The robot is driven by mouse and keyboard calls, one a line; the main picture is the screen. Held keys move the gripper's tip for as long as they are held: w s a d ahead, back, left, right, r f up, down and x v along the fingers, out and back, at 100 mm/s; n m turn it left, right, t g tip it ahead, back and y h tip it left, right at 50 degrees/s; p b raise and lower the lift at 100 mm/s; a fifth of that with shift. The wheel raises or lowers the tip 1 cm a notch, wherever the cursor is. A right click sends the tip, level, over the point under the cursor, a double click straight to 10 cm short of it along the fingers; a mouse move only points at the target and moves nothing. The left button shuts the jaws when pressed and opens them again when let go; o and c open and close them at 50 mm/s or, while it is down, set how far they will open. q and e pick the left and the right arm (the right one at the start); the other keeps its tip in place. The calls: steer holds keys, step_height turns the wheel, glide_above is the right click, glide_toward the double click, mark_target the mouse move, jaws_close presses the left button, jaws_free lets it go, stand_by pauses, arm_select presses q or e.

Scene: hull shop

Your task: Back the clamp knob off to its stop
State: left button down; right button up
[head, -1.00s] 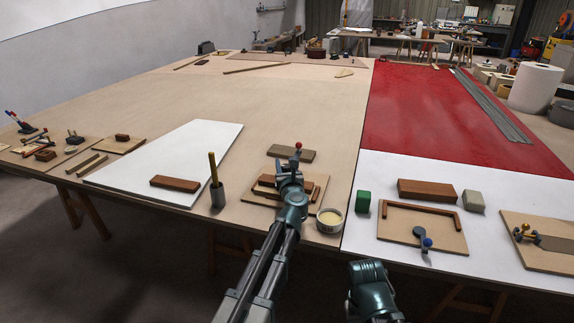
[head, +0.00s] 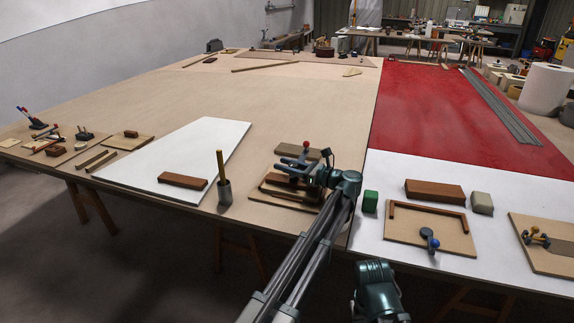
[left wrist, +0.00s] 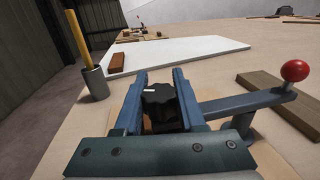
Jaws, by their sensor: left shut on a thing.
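The clamp knob (left wrist: 160,105) is black and lobed, with a short white mark on its left side in the left wrist view. My left gripper (left wrist: 160,84) is shut on it, one finger on each side. In the head view my left gripper (head: 291,164) lies over the clamp's board (head: 290,195) and points left, hiding the knob. A blue-grey clamp arm (left wrist: 238,103) runs right from beside the gripper to a red ball (left wrist: 295,71). The red ball also shows in the head view (head: 306,145). My right gripper is out of view; only part of my right arm shows.
A grey cup with a wooden stick (head: 224,192) stands left of the clamp board. A brown block (head: 183,181) lies on the white panel. A green block (head: 370,201) stands to the right. A wooden strip (head: 299,152) lies just behind the clamp.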

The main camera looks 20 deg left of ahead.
arm_select(q)
steer(key=shift+s+n+g, duration=0.25)
steer(key=shift+n+g, duration=0.9)
steer(key=shift+g, duration=0.65)
steer(key=shift+s+n+g, duration=0.2)
steer(key=shift+n+g, duration=0.95)
steer(key=shift+g, duration=0.65)
steer(key=shift+s+g, duration=0.15)
steer(key=shift+g, duration=0.15)
steer(key=c, duration=0.5)
jaws_free()
